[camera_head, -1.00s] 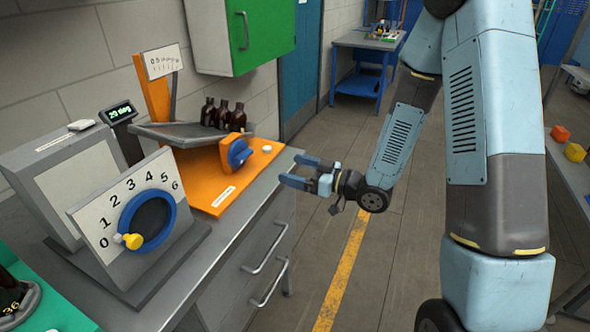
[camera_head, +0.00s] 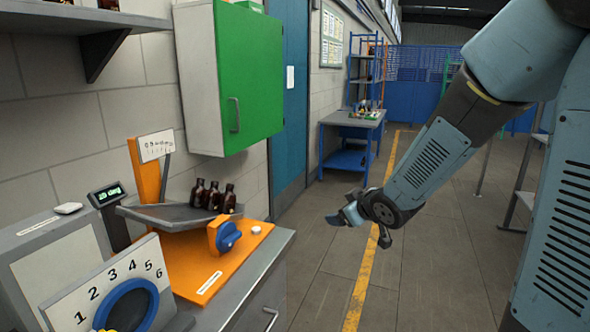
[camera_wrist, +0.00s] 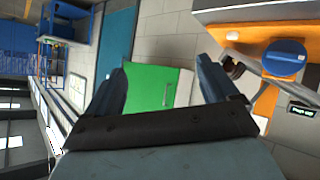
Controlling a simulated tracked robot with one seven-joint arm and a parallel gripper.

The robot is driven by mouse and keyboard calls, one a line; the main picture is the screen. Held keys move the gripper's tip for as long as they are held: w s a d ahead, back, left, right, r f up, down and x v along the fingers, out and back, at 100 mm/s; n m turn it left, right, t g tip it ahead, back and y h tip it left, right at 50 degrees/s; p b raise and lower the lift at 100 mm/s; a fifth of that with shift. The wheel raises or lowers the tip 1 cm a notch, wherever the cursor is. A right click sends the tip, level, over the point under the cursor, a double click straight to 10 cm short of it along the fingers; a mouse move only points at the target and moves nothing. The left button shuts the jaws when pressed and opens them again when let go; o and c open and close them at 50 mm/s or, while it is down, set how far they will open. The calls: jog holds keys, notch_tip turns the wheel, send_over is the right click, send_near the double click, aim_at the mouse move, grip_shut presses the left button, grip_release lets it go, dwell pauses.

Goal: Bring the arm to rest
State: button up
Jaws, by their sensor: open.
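My gripper (camera_head: 342,217) is at the right of the workbench in the head view, in the air over the floor and apart from everything. In the wrist view its two fingers (camera_wrist: 160,92) stand apart with nothing between them. My arm comes down from the upper right of the head view. Several amber bottles (camera_head: 213,197) stand upright on a grey tilted tray (camera_head: 172,216) on the bench, left of my gripper.
The grey bench (camera_head: 262,284) holds an orange base (camera_head: 205,262) with a blue knob (camera_head: 229,236), a numbered dial panel (camera_head: 112,287) and a small display (camera_head: 107,195). A green cabinet (camera_head: 243,85) hangs on the wall. A blue table (camera_head: 350,138) stands farther back. Floor around my gripper is clear.

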jog(key=s+d+r+m+h, duration=0.3)
jog(key=s+d+r, duration=0.1)
jog(key=d+r, duration=0.15)
jog(key=s+d+r+m+g, duration=0.2)
jog(key=s, duration=0.9)
jog(key=s+d+r+m+g+h, duration=0.1)
jog(key=s+d+r+m+g, duration=0.1)
jog(key=s, duration=0.9)
jog(key=shift+d+r+m+g, duration=0.35)
jog(key=shift+r+m+g, duration=0.25)
jog(key=shift+r+m, duration=0.25)
jog(key=shift+s, duration=0.1)
dwell(4.3)
